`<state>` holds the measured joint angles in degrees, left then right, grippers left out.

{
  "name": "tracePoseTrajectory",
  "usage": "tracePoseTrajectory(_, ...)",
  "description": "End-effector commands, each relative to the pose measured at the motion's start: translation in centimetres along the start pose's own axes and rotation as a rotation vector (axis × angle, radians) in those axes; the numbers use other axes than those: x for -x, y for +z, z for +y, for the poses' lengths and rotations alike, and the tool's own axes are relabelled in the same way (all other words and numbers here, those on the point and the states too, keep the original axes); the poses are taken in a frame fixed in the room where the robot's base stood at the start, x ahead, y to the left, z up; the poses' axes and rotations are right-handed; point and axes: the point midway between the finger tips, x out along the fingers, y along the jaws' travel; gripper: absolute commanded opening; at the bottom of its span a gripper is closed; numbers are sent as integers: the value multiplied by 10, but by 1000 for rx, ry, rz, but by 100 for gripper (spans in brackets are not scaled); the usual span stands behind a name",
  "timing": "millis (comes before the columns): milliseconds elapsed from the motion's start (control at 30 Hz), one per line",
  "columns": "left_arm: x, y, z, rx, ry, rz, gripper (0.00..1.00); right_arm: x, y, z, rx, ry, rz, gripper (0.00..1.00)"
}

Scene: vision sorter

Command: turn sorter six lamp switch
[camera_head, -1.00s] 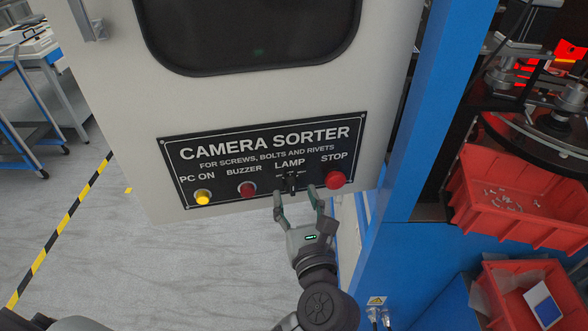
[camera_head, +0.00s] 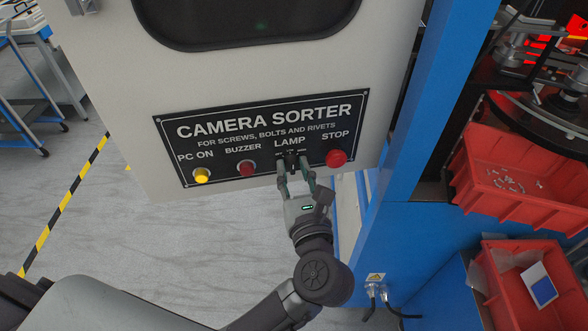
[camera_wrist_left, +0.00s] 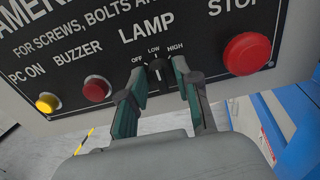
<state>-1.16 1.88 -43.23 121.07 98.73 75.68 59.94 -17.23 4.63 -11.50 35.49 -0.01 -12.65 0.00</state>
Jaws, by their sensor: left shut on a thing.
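The lamp switch (camera_head: 291,158) is a small black knob under the word LAMP on the black camera sorter panel (camera_head: 230,118). In the left wrist view the knob (camera_wrist_left: 158,69) sits between the fingers, below the marks OFF, LOW and HIGH. My left gripper (camera_head: 293,167) reaches up from below, with its green-grey fingers on both sides of the knob, shut on it. The fingertips also show in the left wrist view (camera_wrist_left: 157,82). The fingers partly cover the knob, so I cannot tell its setting for sure. My right gripper is not in view.
The red stop button (camera_head: 336,158) is close to the right of the fingers. The red buzzer button (camera_head: 246,168) and yellow PC ON button (camera_head: 201,175) are to the left. A blue frame post (camera_head: 408,140) and red bins (camera_head: 520,205) stand at the right.

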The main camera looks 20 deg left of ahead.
Motion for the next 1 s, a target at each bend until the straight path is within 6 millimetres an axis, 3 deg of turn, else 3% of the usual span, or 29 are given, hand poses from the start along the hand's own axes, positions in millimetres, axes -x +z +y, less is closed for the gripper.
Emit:
tracePoseTrajectory(367,0,2,0,-138,2,4,0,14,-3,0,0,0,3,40)
tracePoseTrajectory(1000,0,1,-2,-646,0,5,0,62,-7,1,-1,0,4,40)
